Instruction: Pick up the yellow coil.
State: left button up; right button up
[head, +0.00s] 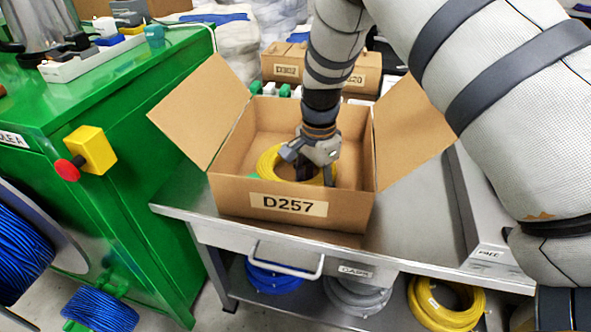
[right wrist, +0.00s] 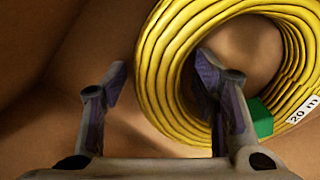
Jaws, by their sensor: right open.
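The yellow coil (head: 267,164) lies inside the open cardboard box (head: 230,197) labelled D257. My right gripper (head: 308,172) reaches down into the box over the coil. In the right wrist view, the yellow coil (right wrist: 163,62) shows a green clip and a "20 m" tag. There my right gripper (right wrist: 160,80) is open, with one finger left of the coil's band and the other over the coil's centre hole. The band runs between the fingers, and I see no grip on it. My left gripper is not in view.
The box stands on a metal cart (head: 415,223), its side flaps spread outward. A green cabinet (head: 120,215) with a yellow and red stop button is at left. More boxes (head: 285,68) stand behind. Blue, grey and yellow coils (head: 445,305) lie on the lower shelf.

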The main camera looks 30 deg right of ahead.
jog(key=shift+r, duration=0.1)
jog(key=shift+c, duration=0.5)
grip_shut()
